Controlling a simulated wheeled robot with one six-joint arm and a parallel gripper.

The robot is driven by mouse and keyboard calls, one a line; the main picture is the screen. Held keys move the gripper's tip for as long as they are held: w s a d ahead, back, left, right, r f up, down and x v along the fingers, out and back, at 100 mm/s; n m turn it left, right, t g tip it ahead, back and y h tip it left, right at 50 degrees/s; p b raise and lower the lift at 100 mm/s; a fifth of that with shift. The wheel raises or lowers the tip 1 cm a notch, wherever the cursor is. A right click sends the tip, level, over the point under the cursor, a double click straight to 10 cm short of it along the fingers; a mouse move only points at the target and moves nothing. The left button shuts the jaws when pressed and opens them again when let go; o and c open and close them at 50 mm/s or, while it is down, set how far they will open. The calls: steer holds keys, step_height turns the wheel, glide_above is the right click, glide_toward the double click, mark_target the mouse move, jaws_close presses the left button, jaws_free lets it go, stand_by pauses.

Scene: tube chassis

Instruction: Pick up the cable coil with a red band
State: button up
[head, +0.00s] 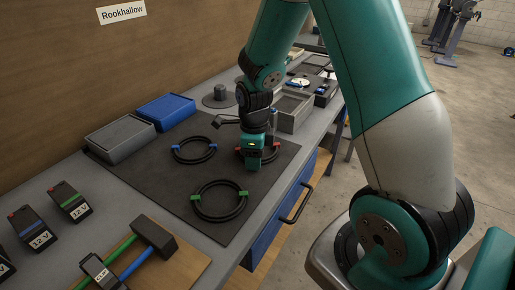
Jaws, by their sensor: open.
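A black cable coil with a red band (277,147) lies on the dark mat (228,225) at its right side. My gripper (252,168) points down over this coil and hides its left and middle part. The jaws are open; the fingertips are partly hidden, and I cannot tell whether they touch the coil. A coil with blue bands (175,156) lies to the left on the mat. A coil with green bands (197,207) lies nearer the camera.
Grey (118,142) and blue (166,108) boxes stand at the back left. A grey tray (291,113) stands beyond my gripper. A mallet (153,238) and several 12V batteries (68,202) lie in front. The bench's right edge is close to the red-banded coil.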

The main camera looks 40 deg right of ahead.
jaws_close()
